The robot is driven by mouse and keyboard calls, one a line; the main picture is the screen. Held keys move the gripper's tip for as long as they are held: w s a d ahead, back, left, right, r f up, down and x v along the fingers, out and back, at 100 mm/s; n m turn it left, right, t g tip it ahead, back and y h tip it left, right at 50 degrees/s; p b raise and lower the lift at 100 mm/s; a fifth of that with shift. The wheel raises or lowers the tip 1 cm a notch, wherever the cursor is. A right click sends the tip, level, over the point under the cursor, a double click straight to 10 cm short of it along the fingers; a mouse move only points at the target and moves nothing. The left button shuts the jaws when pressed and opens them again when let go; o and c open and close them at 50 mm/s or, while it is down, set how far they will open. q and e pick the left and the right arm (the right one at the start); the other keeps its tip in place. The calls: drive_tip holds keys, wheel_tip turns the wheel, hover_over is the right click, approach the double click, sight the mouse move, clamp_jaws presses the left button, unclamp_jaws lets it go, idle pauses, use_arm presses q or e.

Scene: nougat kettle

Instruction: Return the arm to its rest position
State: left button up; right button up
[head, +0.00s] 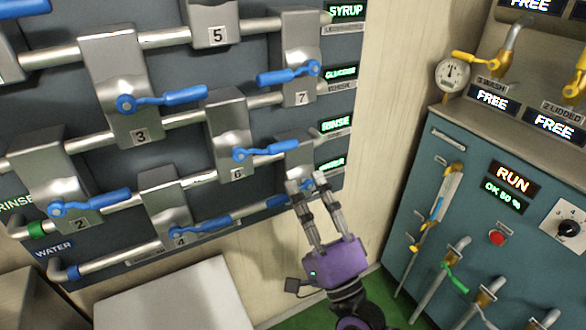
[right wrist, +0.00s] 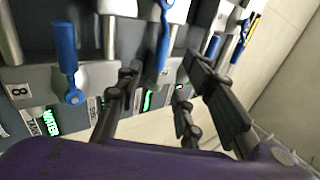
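My right gripper (head: 306,182) has a purple body and grey fingers, and in the head view it is in front of the lower right corner of the valve panel. Its two fingers are spread with nothing seen between them. It also shows in the right wrist view (right wrist: 160,72), fingers apart, with blue handles behind them. One fingertip overlaps the end of the lowest right blue valve handle (head: 284,201); I cannot tell if they touch. In the right wrist view a blue handle (right wrist: 66,48) hangs on the valve marked 8, left of the fingers. My left gripper is not in view.
The dark valve panel (head: 75,140) carries pipes and several blue handles that stick out. A teal cabinet (head: 470,180) with a RUN display and levers stands at right. A pale box (head: 170,297) is below the panel. Cream wall (head: 385,110) separates panel and cabinet.

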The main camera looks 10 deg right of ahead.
drive_tip(key=shift+v, duration=1)
drive_tip(key=a+f+n+g+y+p, duration=0.15)
drive_tip(key=a+f+n+g, duration=0.25)
drive_tip(key=f+n+g, duration=0.5)
drive_tip(key=s+d+f+n+h+p, duration=0.35)
drive_tip(key=s+f+n, duration=0.3)
drive_tip(key=f, duration=0.45)
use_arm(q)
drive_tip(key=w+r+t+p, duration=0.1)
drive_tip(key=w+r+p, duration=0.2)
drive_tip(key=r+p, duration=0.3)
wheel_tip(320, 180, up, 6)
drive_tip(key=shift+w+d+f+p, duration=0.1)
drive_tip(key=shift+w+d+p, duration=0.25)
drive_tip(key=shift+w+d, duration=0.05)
use_arm(e)
drive_tip(key=s+d+f+g+h, duration=0.1)
drive_tip(key=s+d+f+g, duration=0.1)
drive_tip(key=s, duration=0.6)
drive_tip(key=s+d+f+g+h, duration=0.2)
drive_tip(key=s+d+f, duration=0.1)
drive_tip(key=s, duration=0.5)
drive_tip(key=s+d+f+g+h, duration=0.1)
drive_tip(key=s+d+f+g, duration=0.1)
drive_tip(key=s, duration=0.6)
drive_tip(key=shift+d+f+h, duration=0.4)
drive_tip(key=shift+d+f, duration=0.35)
drive_tip(key=shift+d, duration=0.45)
